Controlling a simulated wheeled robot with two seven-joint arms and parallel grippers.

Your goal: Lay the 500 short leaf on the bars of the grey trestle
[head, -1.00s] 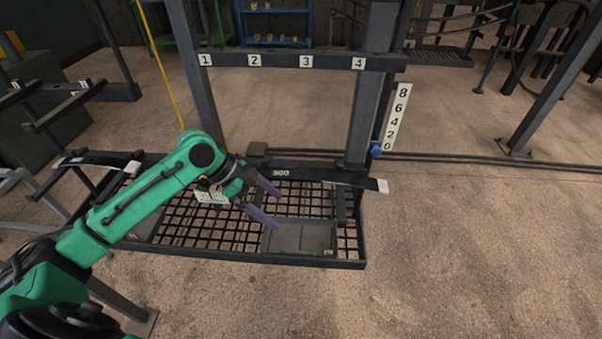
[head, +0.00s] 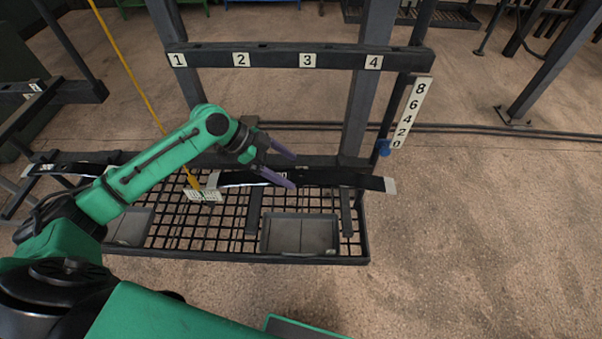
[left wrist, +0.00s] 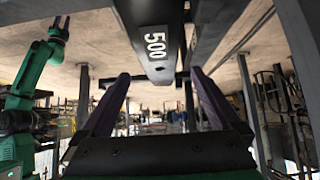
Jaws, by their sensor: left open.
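The 500 short leaf (head: 340,179) is a dark flat bar with pale ends, lying level across the rack above the mesh tray in the head view. I cannot pick out the grey trestle for sure.
A numbered crossbar (head: 275,58) and upright posts stand behind the leaf. A number scale (head: 410,113) is at the right post. Grey bins (head: 300,235) sit in the mesh tray. Another dark leaf (head: 75,167) lies at left.

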